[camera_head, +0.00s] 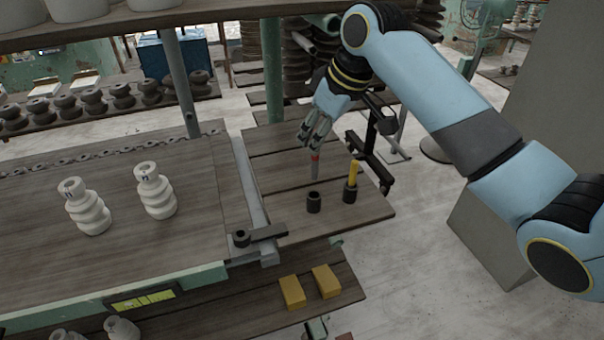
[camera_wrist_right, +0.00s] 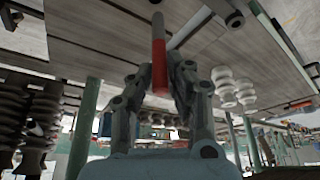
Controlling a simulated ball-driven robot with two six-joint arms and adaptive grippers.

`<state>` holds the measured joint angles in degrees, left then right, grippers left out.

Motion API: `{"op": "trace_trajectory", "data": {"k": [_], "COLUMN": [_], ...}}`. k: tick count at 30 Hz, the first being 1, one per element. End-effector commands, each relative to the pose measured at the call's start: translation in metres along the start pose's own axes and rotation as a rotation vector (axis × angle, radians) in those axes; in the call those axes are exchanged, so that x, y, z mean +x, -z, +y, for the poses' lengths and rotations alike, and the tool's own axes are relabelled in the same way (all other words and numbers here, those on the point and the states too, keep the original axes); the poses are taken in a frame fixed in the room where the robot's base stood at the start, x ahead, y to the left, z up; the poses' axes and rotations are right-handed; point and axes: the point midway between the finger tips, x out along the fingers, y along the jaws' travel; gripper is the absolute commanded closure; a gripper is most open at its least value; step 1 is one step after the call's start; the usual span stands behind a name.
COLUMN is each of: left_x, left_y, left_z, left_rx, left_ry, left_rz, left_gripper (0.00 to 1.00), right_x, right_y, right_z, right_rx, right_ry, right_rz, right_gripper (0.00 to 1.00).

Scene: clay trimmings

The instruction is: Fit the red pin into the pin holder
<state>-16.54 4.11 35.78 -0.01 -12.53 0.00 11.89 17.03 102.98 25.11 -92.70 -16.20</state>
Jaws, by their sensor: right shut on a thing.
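My right gripper (camera_head: 316,143) comes down from the upper right and is shut on the red pin (camera_head: 315,158). The pin hangs upright, with a red upper part and a greyish lower end. It also shows in the right wrist view (camera_wrist_right: 159,52), between the two fingers (camera_wrist_right: 158,82). An empty dark cylindrical pin holder (camera_head: 314,204) stands on the wooden board. In the head view the pin's lower end is above the holder's mouth and apart from it. My left gripper is not in view.
A second dark holder (camera_head: 350,196) with a yellow pin (camera_head: 353,172) stands just right of the empty one. A dark bracket with a round socket (camera_head: 242,238) lies to the left. Two white ridged insulators (camera_head: 155,190) stand on the left table. Yellow blocks (camera_head: 292,292) lie on the lower shelf.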

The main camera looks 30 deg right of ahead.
Motion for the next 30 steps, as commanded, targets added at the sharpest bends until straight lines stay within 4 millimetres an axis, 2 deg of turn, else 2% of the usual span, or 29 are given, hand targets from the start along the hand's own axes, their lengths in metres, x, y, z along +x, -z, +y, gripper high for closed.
{"op": "trace_trajectory", "data": {"k": [2, 6, 9, 14, 19, 22, 30], "left_x": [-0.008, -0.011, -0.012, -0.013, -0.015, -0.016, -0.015], "left_y": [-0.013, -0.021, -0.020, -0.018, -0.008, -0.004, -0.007], "left_z": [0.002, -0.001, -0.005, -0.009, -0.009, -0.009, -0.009], "left_rx": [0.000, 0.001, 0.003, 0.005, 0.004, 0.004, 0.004], "left_ry": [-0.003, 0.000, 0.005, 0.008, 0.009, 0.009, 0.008], "left_rz": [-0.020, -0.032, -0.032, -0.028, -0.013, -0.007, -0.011], "left_gripper": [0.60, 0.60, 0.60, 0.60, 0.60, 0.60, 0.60], "right_x": [0.001, 0.026, 0.043, 0.059, 0.082, 0.089, 0.090], "right_y": [0.000, -0.011, -0.018, -0.024, -0.034, -0.036, -0.036], "right_z": [0.004, 0.004, 0.004, 0.005, 0.004, 0.004, 0.005], "right_rx": [0.008, 0.011, 0.010, 0.008, 0.009, 0.008, 0.007], "right_ry": [0.001, 0.003, 0.001, 0.000, 0.001, 0.000, -0.001], "right_rz": [-0.003, -0.004, -0.003, -0.002, -0.002, 0.000, 0.000], "right_gripper": [1.00, 1.00, 1.00, 1.00, 1.00, 1.00, 1.00]}}
